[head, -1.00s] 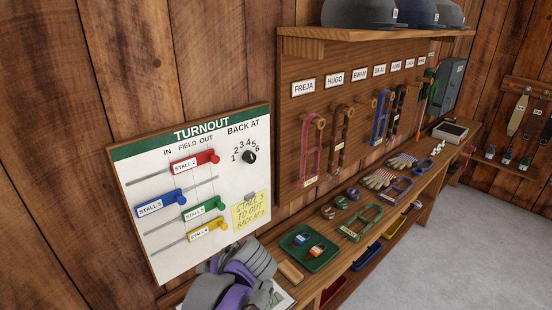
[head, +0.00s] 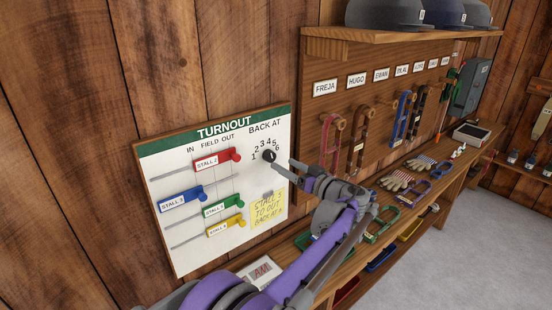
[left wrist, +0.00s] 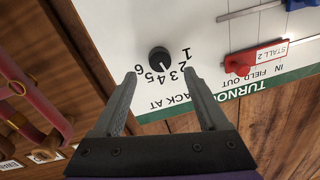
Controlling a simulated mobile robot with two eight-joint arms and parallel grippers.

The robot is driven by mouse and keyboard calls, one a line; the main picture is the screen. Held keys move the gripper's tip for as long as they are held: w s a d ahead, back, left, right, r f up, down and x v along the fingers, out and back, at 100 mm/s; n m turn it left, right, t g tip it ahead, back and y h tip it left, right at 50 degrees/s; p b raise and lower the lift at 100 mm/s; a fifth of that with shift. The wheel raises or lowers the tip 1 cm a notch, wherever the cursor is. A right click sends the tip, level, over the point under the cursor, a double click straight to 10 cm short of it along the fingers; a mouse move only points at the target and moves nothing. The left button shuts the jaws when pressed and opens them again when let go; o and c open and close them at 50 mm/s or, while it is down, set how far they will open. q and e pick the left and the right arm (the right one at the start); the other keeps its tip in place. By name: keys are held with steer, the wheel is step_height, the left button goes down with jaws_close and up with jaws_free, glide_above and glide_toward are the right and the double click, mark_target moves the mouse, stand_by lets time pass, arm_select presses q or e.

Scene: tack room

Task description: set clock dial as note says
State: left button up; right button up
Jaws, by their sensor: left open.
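The clock dial is a round black knob (head: 269,156) under BACK AT, with numbers 1 to 6 arched around it on the white turnout board (head: 165,165). In the left wrist view the knob (left wrist: 159,59) has a small pale mark on the side of 3 and 4; its exact number is unclear. A yellow note (head: 267,212) below reads roughly "STALL … TO OUT, BACK AT …"; its digits are hard to read. My left gripper (head: 286,172) is open and empty, just right of the knob, apart from it. Its fingertips (left wrist: 158,73) flank the knob's lower side in the wrist view.
Red (head: 217,159), blue (head: 184,199), green (head: 223,206) and yellow (head: 226,225) stall sliders sit left of the dial. A pegboard (head: 375,95) with hanging halters stands to the right. A cluttered bench (head: 455,190) runs below it.

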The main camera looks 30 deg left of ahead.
mark_target(273, 158)
arm_select(q)
steer(key=x, duration=0.5)
steer(key=shift+w+a, duration=0.25)
steer(key=shift+a, duration=0.1)
jaws_close()
